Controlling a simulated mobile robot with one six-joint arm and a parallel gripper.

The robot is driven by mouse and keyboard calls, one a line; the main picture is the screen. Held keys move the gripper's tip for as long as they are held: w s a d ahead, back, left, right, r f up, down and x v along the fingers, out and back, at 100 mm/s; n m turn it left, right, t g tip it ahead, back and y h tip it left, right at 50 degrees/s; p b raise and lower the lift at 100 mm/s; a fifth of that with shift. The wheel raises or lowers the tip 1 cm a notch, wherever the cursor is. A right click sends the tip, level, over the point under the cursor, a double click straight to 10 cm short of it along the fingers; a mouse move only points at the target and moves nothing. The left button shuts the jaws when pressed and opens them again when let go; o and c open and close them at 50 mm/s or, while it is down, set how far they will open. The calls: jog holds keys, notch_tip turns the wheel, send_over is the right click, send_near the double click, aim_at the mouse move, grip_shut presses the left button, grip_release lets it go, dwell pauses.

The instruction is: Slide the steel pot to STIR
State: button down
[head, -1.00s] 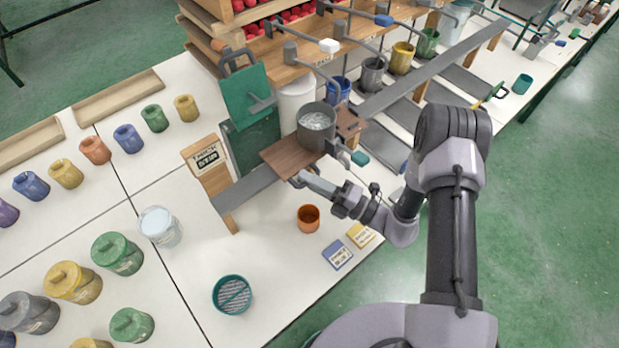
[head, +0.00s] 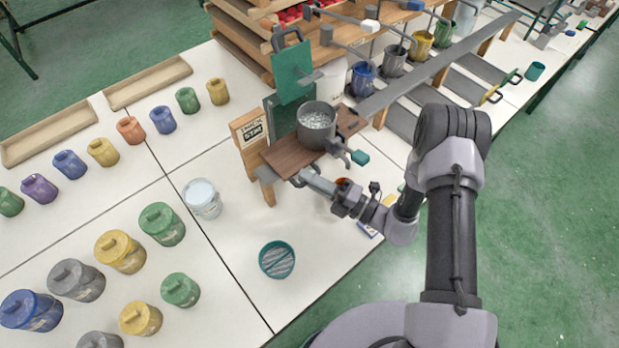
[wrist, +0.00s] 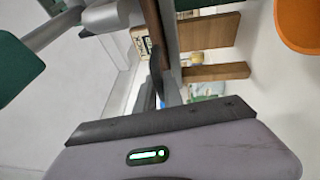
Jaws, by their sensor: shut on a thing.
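The steel pot (head: 316,128), with pale grey bubbly contents, stands upright on a brown wooden board (head: 287,157) that sits across a grey rail. The sign reading THICK and STIR (head: 254,130) stands at the rail's left end, close to the board's left side. My gripper (head: 301,180) is shut at the front edge of the board, below the pot; the exact grip is too small to make out. In the wrist view a dark narrow part (wrist: 157,75) stands at the jaws, and the sign (wrist: 141,42) shows beyond it. The pot is not recognisable in the wrist view.
A teal panel (head: 292,72) stands behind the pot. A teal-handled valve (head: 359,157) juts out right of it. An orange cup (wrist: 300,22) is beside my gripper, mostly hidden in the head view.

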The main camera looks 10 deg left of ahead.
jog(key=shift+s+a, duration=0.1)
jog(key=c, duration=1.5)
grip_release()
jog(key=shift+s+a, duration=0.1)
jog(key=shift+d, duration=0.35)
jog(key=p+v, duration=0.2)
jog(key=v, duration=1.5)
jog(key=shift+f, duration=0.1)
